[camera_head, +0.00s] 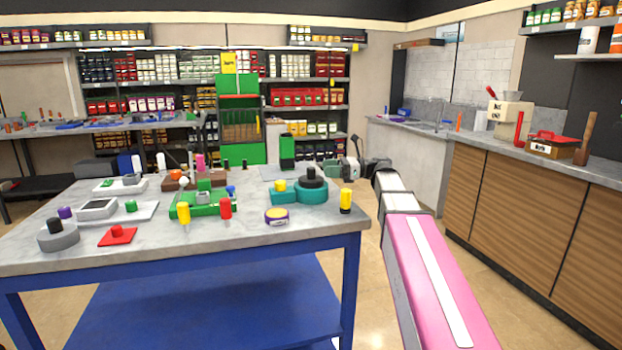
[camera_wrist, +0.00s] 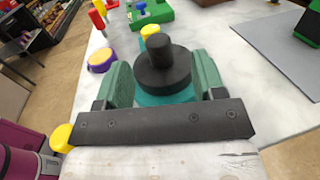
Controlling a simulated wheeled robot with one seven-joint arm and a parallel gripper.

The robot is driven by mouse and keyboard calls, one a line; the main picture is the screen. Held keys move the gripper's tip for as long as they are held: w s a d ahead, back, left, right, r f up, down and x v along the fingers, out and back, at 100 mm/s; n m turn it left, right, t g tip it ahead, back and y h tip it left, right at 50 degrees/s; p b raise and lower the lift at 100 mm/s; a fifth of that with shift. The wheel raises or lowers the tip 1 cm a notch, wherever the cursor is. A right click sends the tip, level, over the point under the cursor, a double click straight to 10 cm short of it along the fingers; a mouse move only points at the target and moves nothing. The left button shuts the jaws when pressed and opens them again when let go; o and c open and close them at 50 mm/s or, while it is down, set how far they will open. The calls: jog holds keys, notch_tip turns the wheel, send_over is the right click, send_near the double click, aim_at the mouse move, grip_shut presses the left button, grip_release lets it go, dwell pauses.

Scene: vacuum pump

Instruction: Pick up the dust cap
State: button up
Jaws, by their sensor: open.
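A black stepped round piece with a narrower upright top (camera_head: 313,176) sits on a teal two-lobed body (camera_head: 285,196) near the table's right end; it looks like the dust cap, though no label shows. In the wrist view this black piece (camera_wrist: 160,72) appears between the green fingers of my gripper (camera_wrist: 163,63), with visible space on both sides. My gripper (camera_head: 338,172) is open and empty, just right of the piece in the head view. Whether the fingertips reach around it or stop short is unclear. The black piece's lower edge partly hides the teal body (camera_wrist: 152,100).
A yellow knob (camera_head: 279,186) stands on the teal body beside the black piece. A purple-and-yellow round part (camera_head: 276,216) and a yellow-and-black cylinder (camera_head: 346,201) stand nearby. Red (camera_head: 225,208) and yellow (camera_head: 183,214) pegs are further left. Bare tabletop (camera_head: 280,240) lies along the front.

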aim_at(316, 178)
jog(key=a, duration=0.4)
jog(key=shift+s+a+f, duration=0.15)
jog(key=shift+s+a, duration=0.1)
jog(key=shift+s, duration=0.05)
jog(key=c, duration=1)
